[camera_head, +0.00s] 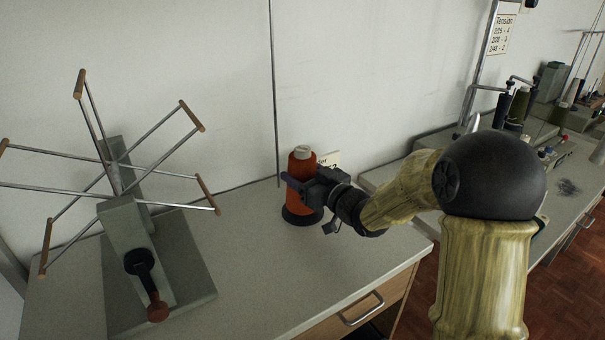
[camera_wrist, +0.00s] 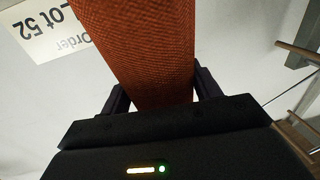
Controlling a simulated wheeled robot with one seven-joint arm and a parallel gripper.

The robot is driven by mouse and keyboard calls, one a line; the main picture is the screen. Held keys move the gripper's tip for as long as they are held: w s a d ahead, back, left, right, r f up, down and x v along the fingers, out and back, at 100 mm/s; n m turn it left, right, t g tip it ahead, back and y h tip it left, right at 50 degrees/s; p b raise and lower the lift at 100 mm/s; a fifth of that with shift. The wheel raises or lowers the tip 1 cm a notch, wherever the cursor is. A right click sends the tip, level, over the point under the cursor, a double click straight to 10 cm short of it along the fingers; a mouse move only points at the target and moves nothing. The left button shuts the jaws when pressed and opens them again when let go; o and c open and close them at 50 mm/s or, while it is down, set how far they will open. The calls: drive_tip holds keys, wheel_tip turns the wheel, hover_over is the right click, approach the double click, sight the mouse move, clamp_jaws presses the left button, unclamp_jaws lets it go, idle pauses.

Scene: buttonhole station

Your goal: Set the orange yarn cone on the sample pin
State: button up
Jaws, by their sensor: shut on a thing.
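The orange yarn cone (camera_head: 299,207) stands upright at the back of the grey table, with a pale tip at its top and a dark round base (camera_head: 300,217) under it. My gripper (camera_head: 292,183) reaches it from the right and is shut on it at about mid-height. In the wrist view the cone (camera_wrist: 138,50) fills the middle, with one dark finger of my gripper (camera_wrist: 160,92) on each side. The sample pin cannot be made out. I cannot tell whether the dark base belongs to the cone or is a stand beneath it.
A yarn winder (camera_head: 125,210) with several spokes and a crank stands on the left of the table (camera_head: 262,268). A "Lot 52" card (camera_wrist: 45,30) is behind the cone. The front table middle is clear. Machines with dark spools (camera_head: 518,105) stand at right.

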drive_tip(key=shift+f+b, duration=0.35)
drive_tip(key=shift+f, duration=0.05)
idle(0.4)
drive_tip(key=o, duration=1.2)
drive_tip(key=v, duration=1.7)
drive_tip(key=shift+s+d, duration=0.1)
drive_tip(key=shift+d, duration=0.15)
